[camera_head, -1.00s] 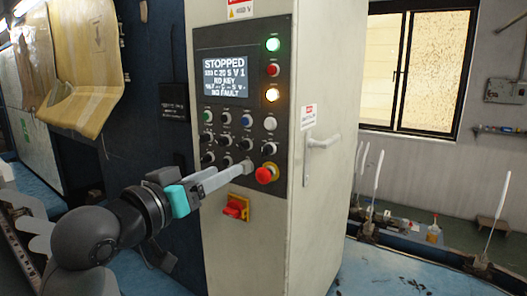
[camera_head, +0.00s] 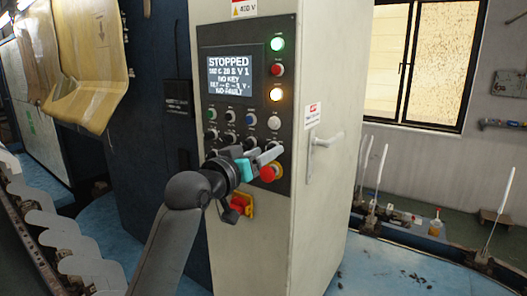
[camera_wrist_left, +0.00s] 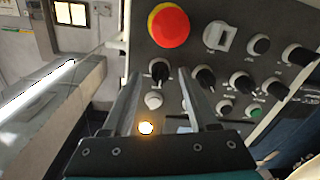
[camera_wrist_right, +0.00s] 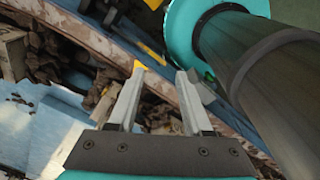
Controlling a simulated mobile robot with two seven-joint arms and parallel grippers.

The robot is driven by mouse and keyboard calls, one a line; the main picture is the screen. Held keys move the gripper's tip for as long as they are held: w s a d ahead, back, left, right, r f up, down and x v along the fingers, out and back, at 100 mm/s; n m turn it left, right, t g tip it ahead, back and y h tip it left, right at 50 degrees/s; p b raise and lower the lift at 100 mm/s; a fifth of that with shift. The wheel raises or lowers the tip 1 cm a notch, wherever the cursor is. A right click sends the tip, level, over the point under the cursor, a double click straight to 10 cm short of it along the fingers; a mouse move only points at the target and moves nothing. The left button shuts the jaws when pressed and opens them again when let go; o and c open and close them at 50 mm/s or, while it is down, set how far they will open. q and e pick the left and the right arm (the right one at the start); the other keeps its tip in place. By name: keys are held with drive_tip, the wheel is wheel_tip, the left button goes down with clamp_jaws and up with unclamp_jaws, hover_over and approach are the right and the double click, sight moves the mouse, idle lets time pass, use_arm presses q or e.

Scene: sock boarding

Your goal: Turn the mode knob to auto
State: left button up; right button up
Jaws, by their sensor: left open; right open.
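The control panel (camera_head: 232,110) on the cream cabinet carries several black knobs; their labels are too small to read, so I cannot tell which one is the mode knob. In the left wrist view, one black knob (camera_wrist_left: 160,68) lies between the fingertips of my left gripper (camera_wrist_left: 160,77), above the white button; contact cannot be told. My left gripper (camera_head: 259,153) is open, in front of the panel's lower right, and partly hides the lower controls in the head view. My right gripper (camera_wrist_right: 163,74) is open and empty, seen only in the right wrist view, over the floor area.
The red emergency stop (camera_head: 270,172) is just below my left gripper, and it shows in the left wrist view (camera_wrist_left: 168,25). A red-and-yellow switch (camera_head: 240,204) sits below the panel. The cabinet's door handle (camera_head: 325,141) stands out at the right. The screen (camera_head: 235,75) reads STOPPED.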

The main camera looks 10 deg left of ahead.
use_arm(q)
drive_tip(key=shift+w, duration=0.1)
clamp_jaws()
idle(0.5)
